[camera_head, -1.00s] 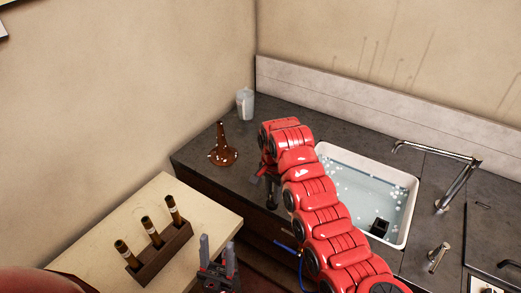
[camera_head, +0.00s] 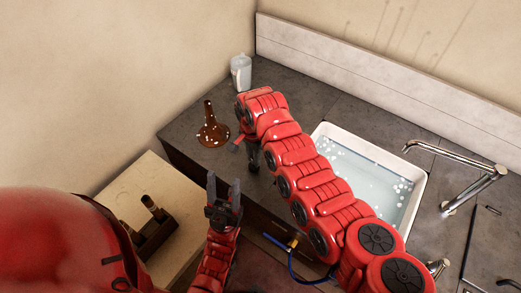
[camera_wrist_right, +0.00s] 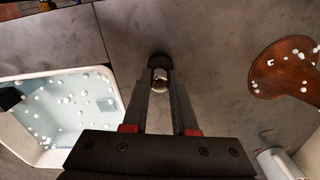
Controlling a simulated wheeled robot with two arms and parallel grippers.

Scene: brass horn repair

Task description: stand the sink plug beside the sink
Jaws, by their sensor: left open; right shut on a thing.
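The sink plug (camera_wrist_right: 159,61), dark with a shiny metal part, is between the fingertips of my right gripper (camera_wrist_right: 160,82) in the right wrist view. That gripper is shut on it, over the dark counter; I cannot tell whether the plug touches the counter. In the head view my right gripper (camera_head: 247,153) is near the counter's front edge, left of the sink, and the plug is hard to make out. The white sink (camera_head: 416,190) holds water with white suds; it also shows in the right wrist view (camera_wrist_right: 98,77). My left gripper (camera_head: 224,188) is open and empty, in front of the counter.
A brown flared cone (camera_head: 211,131) with white flecks stands left of my right gripper. A pale cup (camera_head: 241,72) stands behind it. A metal faucet (camera_head: 455,160) is right of the sink. A wooden rack (camera_head: 151,236) is on the lower-left table.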

